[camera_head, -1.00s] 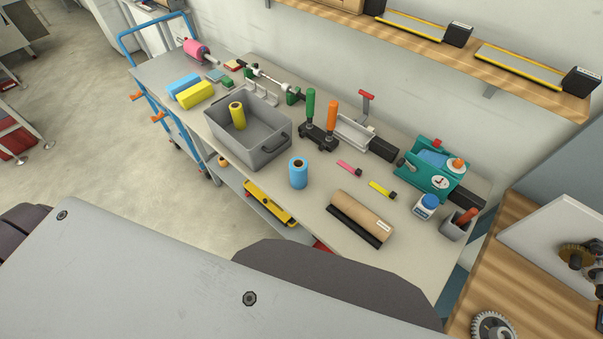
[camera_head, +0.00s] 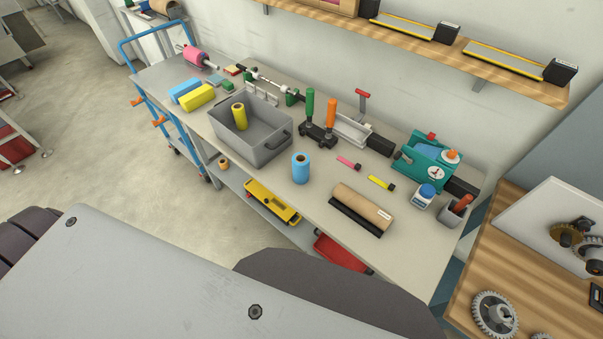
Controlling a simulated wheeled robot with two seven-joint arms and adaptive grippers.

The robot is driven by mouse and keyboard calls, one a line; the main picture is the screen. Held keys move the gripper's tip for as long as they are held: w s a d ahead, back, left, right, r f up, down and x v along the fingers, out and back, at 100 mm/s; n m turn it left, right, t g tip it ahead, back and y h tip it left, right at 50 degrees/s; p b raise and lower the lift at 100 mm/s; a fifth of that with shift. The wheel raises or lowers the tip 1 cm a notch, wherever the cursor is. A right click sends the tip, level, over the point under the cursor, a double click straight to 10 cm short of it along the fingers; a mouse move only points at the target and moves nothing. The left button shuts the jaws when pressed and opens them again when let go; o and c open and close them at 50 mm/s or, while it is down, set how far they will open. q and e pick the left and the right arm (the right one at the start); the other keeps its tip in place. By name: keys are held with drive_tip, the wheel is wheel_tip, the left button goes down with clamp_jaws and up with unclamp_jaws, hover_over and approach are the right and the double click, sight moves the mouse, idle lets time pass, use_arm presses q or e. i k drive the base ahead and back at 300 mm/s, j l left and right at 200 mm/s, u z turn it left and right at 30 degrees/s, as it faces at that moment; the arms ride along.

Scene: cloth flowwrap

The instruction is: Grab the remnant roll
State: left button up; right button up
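Several rolls show, and I cannot tell by looks which one is the remnant roll. A short blue roll (camera_head: 301,168) stands upright on the bench, right of the grey bin. A yellow roll (camera_head: 239,116) stands inside the grey bin (camera_head: 268,154). A brown roll (camera_head: 362,205) with a white label lies at the bench's front right, beside a black strip. A pink roll (camera_head: 197,56) lies on a spindle at the far left end. Neither of my grippers is in view.
The grey workbench (camera_head: 310,203) has bare surface around the blue roll. Green and orange handles (camera_head: 331,115) stand behind it. A teal device (camera_head: 428,160), a small bottle (camera_head: 424,196) and a grey cup (camera_head: 455,211) fill the right end. A yellow tool (camera_head: 272,201) lies on the lower shelf.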

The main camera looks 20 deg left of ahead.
sight(300, 160)
drive_tip(key=k+z, duration=0.25)
drive_tip(key=k, duration=0.3)
drive_tip(key=k+l+z, duration=0.3)
drive_tip(key=k, duration=0.25)
drive_tip(key=j, duration=0.1)
